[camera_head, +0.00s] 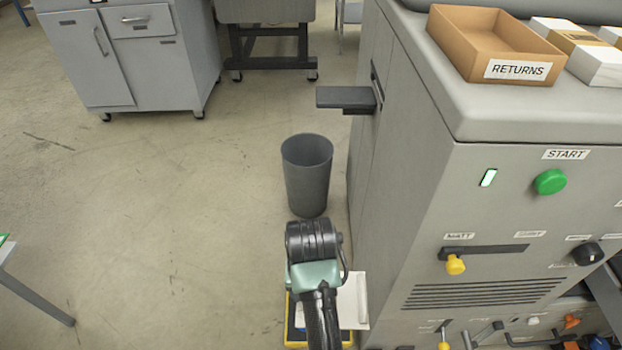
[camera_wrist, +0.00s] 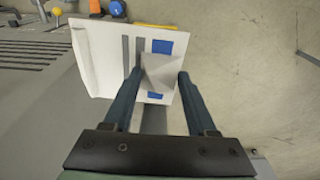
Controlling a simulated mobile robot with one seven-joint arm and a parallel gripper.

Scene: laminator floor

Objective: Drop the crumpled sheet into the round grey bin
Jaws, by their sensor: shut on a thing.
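The round grey bin (camera_head: 307,180) stands upright and open-topped on the floor beside the large grey machine. In the head view my gripper's wrist (camera_head: 314,243) is in front of the bin, on the near side, and hides its own fingers. In the wrist view the two dark fingers of my gripper (camera_wrist: 161,74) are apart, with a pale, faceted piece between their tips, which looks like the crumpled sheet (camera_wrist: 162,70). The sheet is not visible in the head view. The bin does not show clearly in the wrist view.
A white panel with a raised edge (camera_head: 353,300) lies below my gripper; the wrist view shows blue patches on it. The grey machine (camera_head: 400,200) borders the bin's right, with a dark ledge (camera_head: 345,98) jutting out behind it. Floor to the left is clear; a cabinet (camera_head: 130,60) stands behind.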

